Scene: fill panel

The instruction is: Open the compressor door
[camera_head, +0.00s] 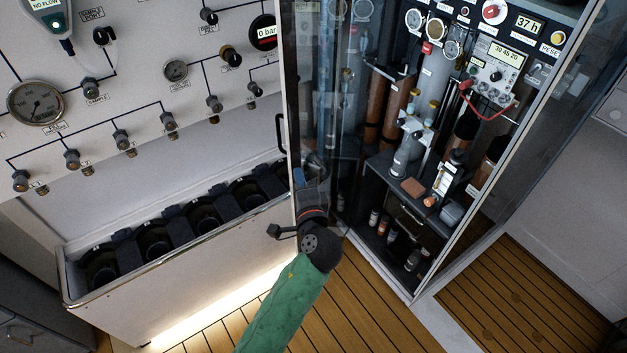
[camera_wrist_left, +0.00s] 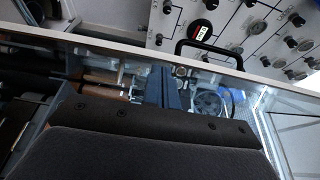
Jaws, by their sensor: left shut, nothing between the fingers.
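The compressor door (camera_head: 291,60) is a clear panel with a pale frame, standing open at an angle on the left of the cabinet. Its black handle (camera_head: 280,134) is on the left edge and also shows in the left wrist view (camera_wrist_left: 209,42), beyond the pale frame. My left gripper (camera_head: 311,178) is shut and empty, at the lower part of the door, on the side away from the handle. In the left wrist view its fingers (camera_wrist_left: 161,88) lie over the glass, apart from the handle. I cannot tell whether they touch the glass. My right gripper is not in view.
The cabinet holds gauges, cylinders and a black shelf (camera_head: 375,180) with small bottles. A white trough (camera_head: 190,262) with dark round holders stands to the left, below a panel of gauges and knobs (camera_head: 130,75). The wooden floor (camera_head: 365,315) in front is clear.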

